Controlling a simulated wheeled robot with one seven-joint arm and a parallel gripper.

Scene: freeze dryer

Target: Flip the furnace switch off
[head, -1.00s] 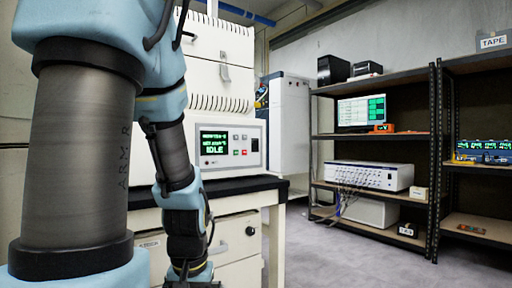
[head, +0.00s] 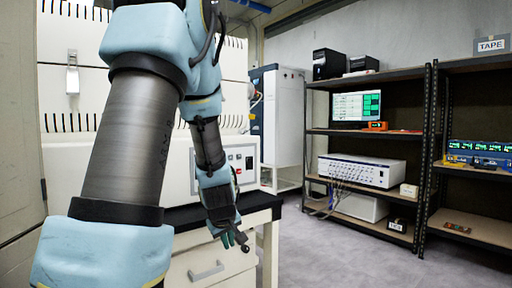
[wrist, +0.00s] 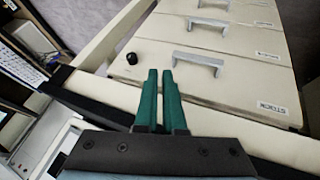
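The furnace is the white cabinet (head: 85,165) behind my arm in the head view. Its control panel (head: 243,160), with small buttons including a red one, is partly hidden by my arm, and its screen is mostly covered. I cannot pick out the furnace switch for certain. My gripper (head: 243,242) points down in front of the drawer bench, below and apart from the panel. In the wrist view its green fingers (wrist: 161,72) are close together with nothing between them, over the bench drawers.
The black-topped bench (head: 262,203) has drawers (head: 208,268) with metal handles, and a round black knob (wrist: 131,58). Shelves (head: 345,133) with a monitor (head: 357,106) and a white instrument (head: 358,171) stand at the right. The grey floor (head: 320,255) between is clear.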

